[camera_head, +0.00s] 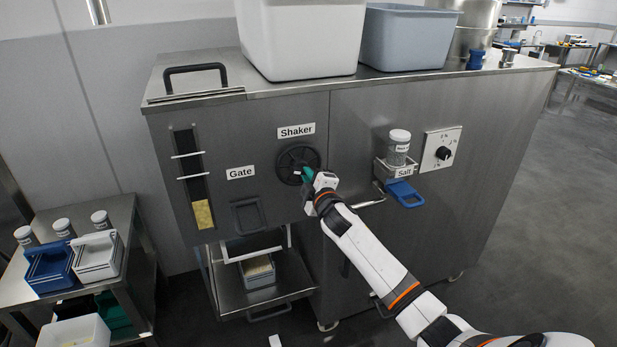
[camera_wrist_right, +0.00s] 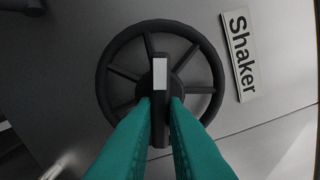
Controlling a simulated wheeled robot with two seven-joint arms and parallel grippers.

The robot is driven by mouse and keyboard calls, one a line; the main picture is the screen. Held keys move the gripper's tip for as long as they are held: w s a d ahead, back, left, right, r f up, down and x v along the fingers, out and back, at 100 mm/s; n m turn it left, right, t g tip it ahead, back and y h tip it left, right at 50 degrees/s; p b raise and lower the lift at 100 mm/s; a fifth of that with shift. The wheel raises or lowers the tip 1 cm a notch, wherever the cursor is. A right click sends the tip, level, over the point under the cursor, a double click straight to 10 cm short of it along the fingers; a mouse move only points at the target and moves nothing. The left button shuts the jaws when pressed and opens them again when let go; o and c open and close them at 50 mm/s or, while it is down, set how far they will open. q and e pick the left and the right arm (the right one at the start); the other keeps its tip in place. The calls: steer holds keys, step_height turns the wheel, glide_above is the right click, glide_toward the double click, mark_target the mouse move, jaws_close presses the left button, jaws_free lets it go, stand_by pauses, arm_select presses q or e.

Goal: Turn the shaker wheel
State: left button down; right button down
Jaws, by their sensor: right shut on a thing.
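The shaker wheel (camera_head: 298,164) is a black spoked wheel on the front of the steel machine, just under the "Shaker" label (camera_head: 296,131). In the right wrist view the wheel (camera_wrist_right: 104,84) fills the middle, with a flat black bar handle (camera_wrist_right: 160,62) across its hub and a light rectangle on the bar. My right gripper (camera_head: 306,175) is at the wheel. Its two green fingers (camera_wrist_right: 160,112) are shut on the bar handle, one on each side. The bar stands nearly upright in the wrist view. My left gripper is not in view.
A gate panel (camera_head: 248,215) is lower left. A drawer tray (camera_head: 290,285) sticks out below. Large tubs (camera_head: 303,40) stand on top.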

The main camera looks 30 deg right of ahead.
steer(key=c, duration=1.5)
jaws_free()
steer(key=shift+o, duration=0.2)
steer(key=shift+s, duration=0.1)
steer(key=b+v, duration=0.1)
steer(key=v, duration=1)
steer(key=shift+s+a+b, duration=0.2)
steer(key=shift+s+b, duration=0.2)
